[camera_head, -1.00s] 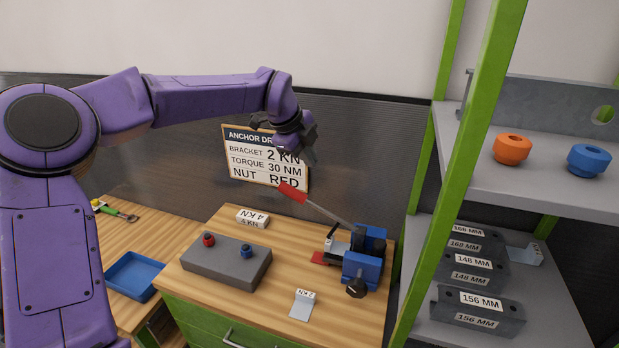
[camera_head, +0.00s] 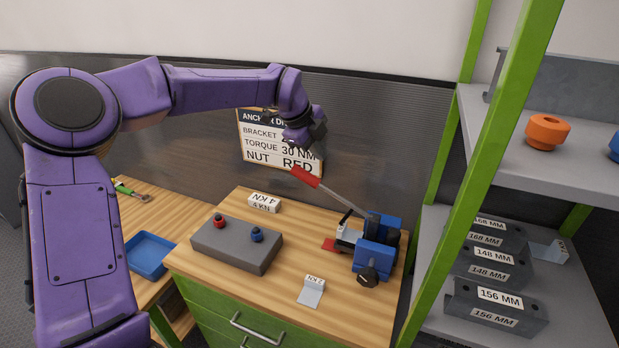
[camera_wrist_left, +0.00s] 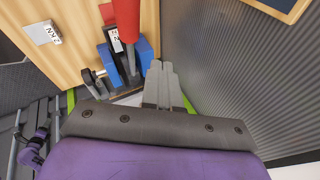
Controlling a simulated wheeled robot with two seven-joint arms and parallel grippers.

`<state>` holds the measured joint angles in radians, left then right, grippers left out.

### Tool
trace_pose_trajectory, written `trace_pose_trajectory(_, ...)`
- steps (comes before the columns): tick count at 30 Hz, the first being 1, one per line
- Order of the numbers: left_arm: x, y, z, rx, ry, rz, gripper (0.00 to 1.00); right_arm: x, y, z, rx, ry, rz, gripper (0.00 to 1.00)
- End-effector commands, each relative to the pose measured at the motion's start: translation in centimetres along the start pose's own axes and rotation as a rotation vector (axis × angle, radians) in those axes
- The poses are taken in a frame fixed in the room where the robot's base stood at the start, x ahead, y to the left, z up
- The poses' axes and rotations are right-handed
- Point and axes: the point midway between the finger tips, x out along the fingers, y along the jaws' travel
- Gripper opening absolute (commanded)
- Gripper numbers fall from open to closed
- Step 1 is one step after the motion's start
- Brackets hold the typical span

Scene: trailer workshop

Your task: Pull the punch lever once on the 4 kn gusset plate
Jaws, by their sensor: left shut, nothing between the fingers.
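The blue punch (camera_head: 375,257) stands at the right of the wooden bench top. Its grey lever slants up and left to a red handle (camera_head: 306,176), which also shows in the left wrist view (camera_wrist_left: 126,18). A plate with a white label (camera_wrist_left: 115,40) sits at the punch; I cannot read its number surely. A piece labelled 4 KN (camera_head: 264,203) lies at the bench's back. A small angled plate (camera_head: 311,291) with a KN label lies at the front. My left gripper (camera_head: 311,140) is shut and empty, above the red handle and apart from it.
A grey block (camera_head: 236,247) with a red and a blue knob lies left of the punch. A blue tray (camera_head: 150,254) is further left. A green rack post (camera_head: 480,170) and shelves stand close on the right. A sign (camera_head: 281,155) hangs behind the gripper.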

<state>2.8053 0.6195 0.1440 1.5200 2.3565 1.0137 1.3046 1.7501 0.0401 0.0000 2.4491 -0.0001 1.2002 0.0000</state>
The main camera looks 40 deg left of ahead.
Motion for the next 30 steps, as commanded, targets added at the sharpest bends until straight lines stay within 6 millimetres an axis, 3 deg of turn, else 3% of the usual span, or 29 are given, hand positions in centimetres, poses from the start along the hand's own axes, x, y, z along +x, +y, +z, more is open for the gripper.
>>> trace_pose_trajectory(3, 1.7, 1.2, 1.0, -0.002, 0.002, -0.002, 0.00, 1.5, -0.1, 0.7, 0.000, -0.001, 0.001, 0.43)
trace_pose_trajectory(7, 2.5, 1.8, 1.6, -0.001, 0.001, -0.001, 0.00, 2.3, -0.2, 1.0, -0.001, -0.001, 0.001, 0.43)
trace_pose_trajectory(30, 2.5, 1.9, 1.8, 0.000, 0.001, -0.001, 0.00, 2.3, -0.2, 1.0, 0.000, -0.001, 0.000, 0.43)
